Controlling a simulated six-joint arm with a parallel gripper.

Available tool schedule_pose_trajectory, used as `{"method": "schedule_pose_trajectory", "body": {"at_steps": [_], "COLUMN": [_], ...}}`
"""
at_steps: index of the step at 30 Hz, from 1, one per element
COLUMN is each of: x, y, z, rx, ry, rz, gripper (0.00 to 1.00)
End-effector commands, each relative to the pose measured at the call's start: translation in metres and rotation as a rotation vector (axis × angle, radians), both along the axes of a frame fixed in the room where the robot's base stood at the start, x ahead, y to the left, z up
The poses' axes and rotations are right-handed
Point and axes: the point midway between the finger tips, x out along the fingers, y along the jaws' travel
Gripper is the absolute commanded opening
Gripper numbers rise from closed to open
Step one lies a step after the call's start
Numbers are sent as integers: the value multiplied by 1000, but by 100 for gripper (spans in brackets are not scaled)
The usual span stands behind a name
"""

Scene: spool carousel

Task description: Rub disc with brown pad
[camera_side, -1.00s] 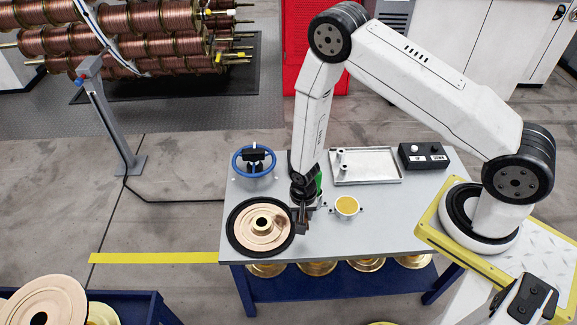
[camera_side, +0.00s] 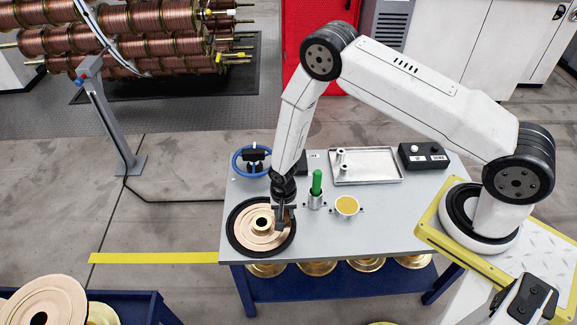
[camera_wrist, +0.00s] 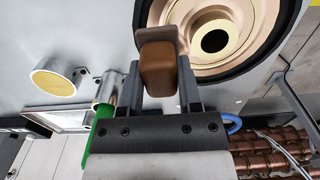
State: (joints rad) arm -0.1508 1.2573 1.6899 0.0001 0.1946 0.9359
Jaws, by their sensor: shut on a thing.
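The copper-coloured disc (camera_side: 258,227) with a raised hub lies flat on a black ring on the table. It also shows in the wrist view (camera_wrist: 198,30). My gripper (camera_side: 281,215) is over the disc's right side in the side view. In the wrist view my gripper (camera_wrist: 160,88) is shut on the brown pad (camera_wrist: 158,68). The pad's far end overlaps the disc's face near its rim. I cannot tell whether the pad touches the disc.
A green-handled tool (camera_side: 316,183) stands in a metal cup right of the disc. Next to it is a round cup with yellow content (camera_side: 346,206). Behind are a blue handwheel (camera_side: 238,165), a metal tray (camera_side: 340,180) and a black button box (camera_side: 424,161).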

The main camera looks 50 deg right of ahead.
Motion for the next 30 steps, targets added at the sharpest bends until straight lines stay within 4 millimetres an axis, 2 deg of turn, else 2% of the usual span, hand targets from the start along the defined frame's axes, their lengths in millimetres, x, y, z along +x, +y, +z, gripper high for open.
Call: {"method": "schedule_pose_trajectory", "body": {"at_steps": [14, 16, 18, 22, 30], "x": [-1, -1, 6, 16, 38], "y": [0, 0, -3, -9, -21], "z": [-44, -56, -51, -59, -57], "rx": [0, 0, 1, 1, 0], "ry": [1, 3, -4, -1, -1], "rz": [0, 0, -2, -2, -2], "gripper": [0, 0, 0, 0, 0]}}
